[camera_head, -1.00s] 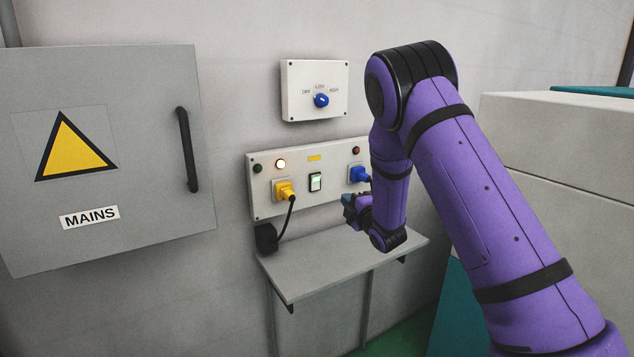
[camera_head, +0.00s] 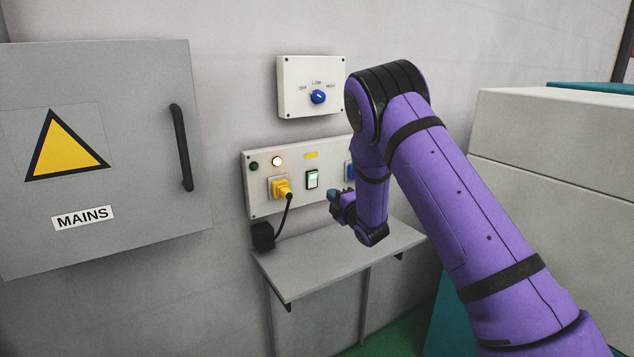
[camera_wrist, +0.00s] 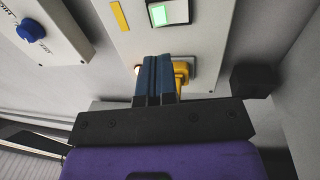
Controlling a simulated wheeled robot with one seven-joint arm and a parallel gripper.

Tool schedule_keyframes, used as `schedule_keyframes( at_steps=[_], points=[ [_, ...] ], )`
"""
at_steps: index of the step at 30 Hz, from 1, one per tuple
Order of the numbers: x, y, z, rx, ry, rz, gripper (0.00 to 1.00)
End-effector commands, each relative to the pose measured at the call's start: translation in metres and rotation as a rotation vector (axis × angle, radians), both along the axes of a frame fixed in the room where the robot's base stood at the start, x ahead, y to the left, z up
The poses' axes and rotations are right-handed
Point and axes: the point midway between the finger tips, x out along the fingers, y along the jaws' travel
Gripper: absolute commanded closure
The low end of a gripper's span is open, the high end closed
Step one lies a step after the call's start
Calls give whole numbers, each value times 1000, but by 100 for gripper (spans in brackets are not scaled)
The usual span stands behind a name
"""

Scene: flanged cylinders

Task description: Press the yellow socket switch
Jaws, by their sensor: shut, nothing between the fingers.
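The yellow plug (camera_head: 281,187) sits in its socket on the left half of the grey socket panel (camera_head: 262,206), with a black cable hanging from it. A rocker switch with a lit green face (camera_head: 312,179) is just right of it; it also shows at the top of the wrist view (camera_wrist: 168,13). A lit round lamp (camera_head: 278,161) is above the plug. My gripper (camera_head: 334,196) is in front of the panel, right of the switch. In the wrist view its shut fingers (camera_wrist: 155,60) partly cover the yellow plug (camera_wrist: 182,75) and are empty. I cannot tell whether they touch the panel.
A box with a blue knob (camera_head: 318,96) is above the panel. A grey shelf (camera_head: 310,270) juts out below it. A grey MAINS cabinet (camera_head: 130,215) with a black handle is at left. A black block (camera_head: 263,236) holds the cable's lower end. Large pale boxes stand at right.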

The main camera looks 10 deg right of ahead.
Motion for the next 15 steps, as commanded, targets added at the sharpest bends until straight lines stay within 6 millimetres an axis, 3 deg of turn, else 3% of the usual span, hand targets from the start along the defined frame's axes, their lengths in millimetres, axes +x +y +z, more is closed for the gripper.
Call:
schedule_keyframes(
  at_steps=[9, 15],
  points=[
    [56, 18, 9, -1, -1, 0, 100],
    [81, 26, 13, -1, -1, 0, 100]
  ],
)
